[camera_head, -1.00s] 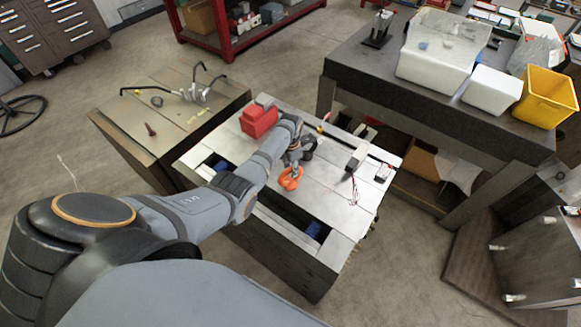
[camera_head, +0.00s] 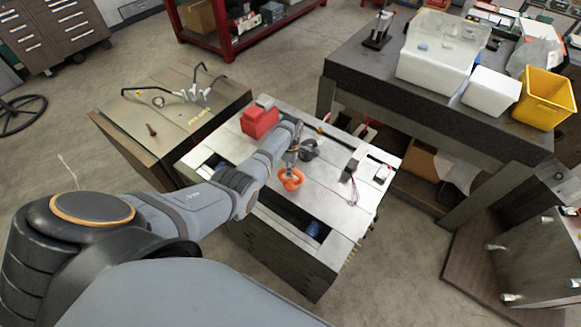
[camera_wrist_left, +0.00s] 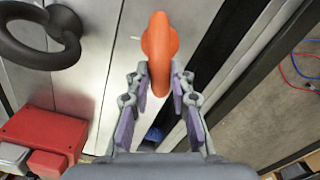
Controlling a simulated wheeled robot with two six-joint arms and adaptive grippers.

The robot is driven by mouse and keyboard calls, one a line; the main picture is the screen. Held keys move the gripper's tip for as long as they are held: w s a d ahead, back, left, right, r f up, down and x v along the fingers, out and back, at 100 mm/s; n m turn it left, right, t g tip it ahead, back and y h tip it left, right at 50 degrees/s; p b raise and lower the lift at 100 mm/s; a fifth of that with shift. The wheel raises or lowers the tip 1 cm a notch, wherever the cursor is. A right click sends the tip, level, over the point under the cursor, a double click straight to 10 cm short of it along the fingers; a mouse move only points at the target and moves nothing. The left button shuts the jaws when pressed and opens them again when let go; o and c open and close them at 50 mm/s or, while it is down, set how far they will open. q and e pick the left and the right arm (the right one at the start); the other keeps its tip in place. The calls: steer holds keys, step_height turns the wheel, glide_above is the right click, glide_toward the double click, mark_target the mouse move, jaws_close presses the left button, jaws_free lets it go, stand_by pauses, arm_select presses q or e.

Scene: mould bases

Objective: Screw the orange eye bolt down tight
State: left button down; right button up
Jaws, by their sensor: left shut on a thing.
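The orange eye bolt (camera_head: 291,179) stands on the top of the pale metal mould base (camera_head: 345,205). My left gripper (camera_head: 292,164) reaches it from the upper side. In the left wrist view the orange ring (camera_wrist_left: 158,50) shows nearly edge-on between the two fingers of my left gripper (camera_wrist_left: 158,88), which are shut on it. The bolt's shank and the hole under it are hidden, so I cannot tell how far it is screwed in. My right gripper is not in view.
A dark eye bolt (camera_head: 308,149) stands close by; it also shows large in the left wrist view (camera_wrist_left: 40,40). A red box (camera_head: 259,119) sits at the mould base's upper left. A second block (camera_head: 165,120) with loose tools is at left, a dark table (camera_head: 420,95) at right.

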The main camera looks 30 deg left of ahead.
arm_select(q)
steer(key=shift+w+r+m, duration=0.1)
steer(key=shift+m, duration=0.2)
steer(key=m, duration=0.3)
steer(key=shift+m, duration=0.3)
steer(key=m, duration=0.3)
steer(key=shift+p, duration=0.3)
steer(key=shift+m, duration=1.1)
steer(key=m, duration=0.9)
steer(key=shift+d, duration=0.1)
